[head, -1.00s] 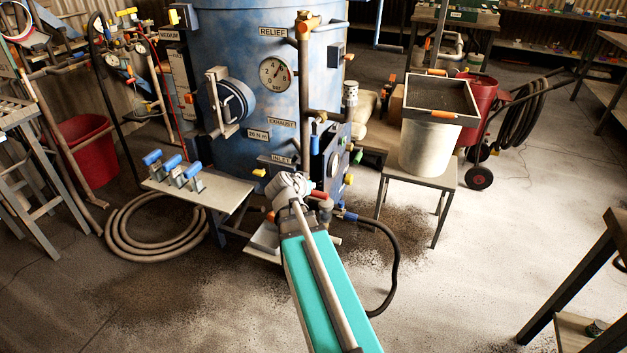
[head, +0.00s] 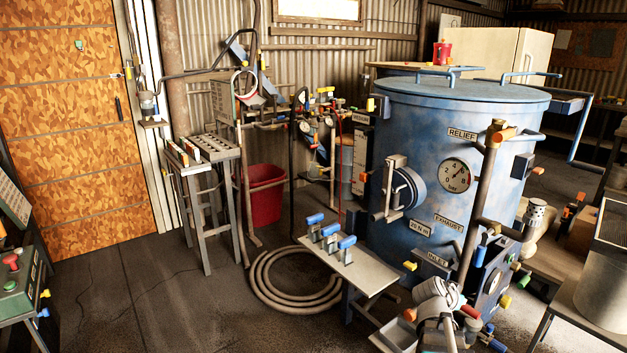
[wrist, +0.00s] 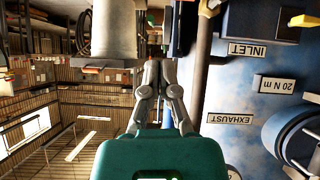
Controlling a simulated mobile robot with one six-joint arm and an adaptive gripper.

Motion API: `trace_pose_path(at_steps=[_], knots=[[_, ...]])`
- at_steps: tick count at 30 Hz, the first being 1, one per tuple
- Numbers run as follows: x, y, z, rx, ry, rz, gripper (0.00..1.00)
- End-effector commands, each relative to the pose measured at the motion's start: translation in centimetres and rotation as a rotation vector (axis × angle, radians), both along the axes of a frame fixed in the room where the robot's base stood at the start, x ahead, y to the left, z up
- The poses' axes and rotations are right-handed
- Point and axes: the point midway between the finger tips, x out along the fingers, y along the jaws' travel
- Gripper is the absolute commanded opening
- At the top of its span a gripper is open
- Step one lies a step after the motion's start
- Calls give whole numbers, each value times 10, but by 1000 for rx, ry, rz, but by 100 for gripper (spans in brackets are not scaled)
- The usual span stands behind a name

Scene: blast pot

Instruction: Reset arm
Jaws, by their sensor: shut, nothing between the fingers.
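My gripper (wrist: 160,70) shows in the wrist view with its two grey fingers brought together at the tips, with nothing held. Its teal body fills the bottom of that view. In the head view my arm (head: 436,300) is at the lower right, in front of the blast pot's lower front; the fingers cannot be made out there. The blue blast pot (head: 400,130) stands right of centre, with a gauge (head: 455,175) and a round side hatch (head: 405,190). In the wrist view the pot (wrist: 250,70) appears upside down at the right, apart from the fingers.
A small shelf with blue-handled clamps (head: 365,270) juts out at the pot's front left. A coiled hose (head: 285,290) lies on the floor beside it. A red bin (head: 265,195), a grey stand (head: 215,150) and a green control box (head: 20,280) stand further left. Open floor lies between.

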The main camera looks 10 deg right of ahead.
Motion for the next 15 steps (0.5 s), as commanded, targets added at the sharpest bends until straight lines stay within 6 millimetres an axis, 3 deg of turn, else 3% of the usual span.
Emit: trace_pose_path(at_steps=[5, 8, 15], knots=[[-3, 33, -16, 66, 101, 55, 0], [-7, 65, -30, 131, 203, 122, 0], [-28, 167, -64, 332, 504, 398, 0]])
